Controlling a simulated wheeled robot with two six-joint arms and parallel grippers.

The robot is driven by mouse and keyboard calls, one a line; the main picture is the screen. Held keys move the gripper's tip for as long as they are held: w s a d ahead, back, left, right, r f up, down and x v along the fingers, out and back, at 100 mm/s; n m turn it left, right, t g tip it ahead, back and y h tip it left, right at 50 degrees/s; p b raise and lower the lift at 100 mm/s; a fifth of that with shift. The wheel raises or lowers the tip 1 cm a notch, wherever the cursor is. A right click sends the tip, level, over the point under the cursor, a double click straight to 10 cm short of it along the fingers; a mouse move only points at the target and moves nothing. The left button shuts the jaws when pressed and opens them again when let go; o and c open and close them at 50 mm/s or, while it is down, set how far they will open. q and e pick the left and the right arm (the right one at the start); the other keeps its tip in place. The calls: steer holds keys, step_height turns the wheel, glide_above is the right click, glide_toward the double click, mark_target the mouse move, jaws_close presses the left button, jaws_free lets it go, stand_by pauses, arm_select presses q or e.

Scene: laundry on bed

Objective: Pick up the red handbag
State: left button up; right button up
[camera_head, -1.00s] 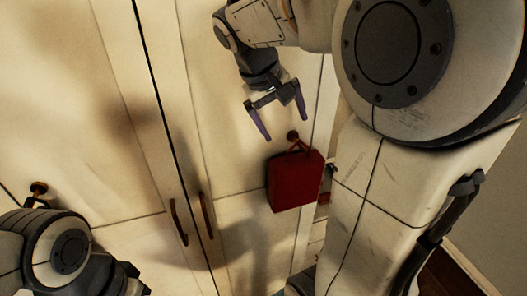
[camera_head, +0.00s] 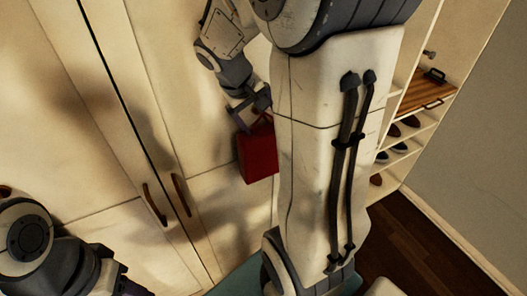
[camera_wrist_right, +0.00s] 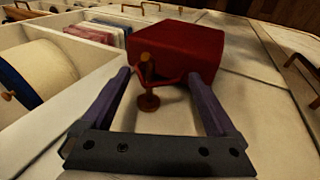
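The red handbag (camera_head: 258,154) hangs by its handle from a round knob on the white cabinet door. In the right wrist view the handbag (camera_wrist_right: 176,48) shows just beyond the fingers, with its thin red handle looped around the brown knob (camera_wrist_right: 148,101). My right gripper (camera_head: 250,112) is at the top of the bag in the head view. In the right wrist view my right gripper (camera_wrist_right: 158,74) is open, its two purple fingers apart on either side of the handle and knob.
Tall white cabinet doors with brown handles (camera_head: 154,203) fill the left. A shelf unit with shoes (camera_head: 398,147) and a wooden tray (camera_head: 425,93) stands at the right. The wrist view shows open compartments with folded clothes (camera_wrist_right: 92,33).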

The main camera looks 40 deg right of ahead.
jaws_close()
steer(key=shift+r, duration=0.15)
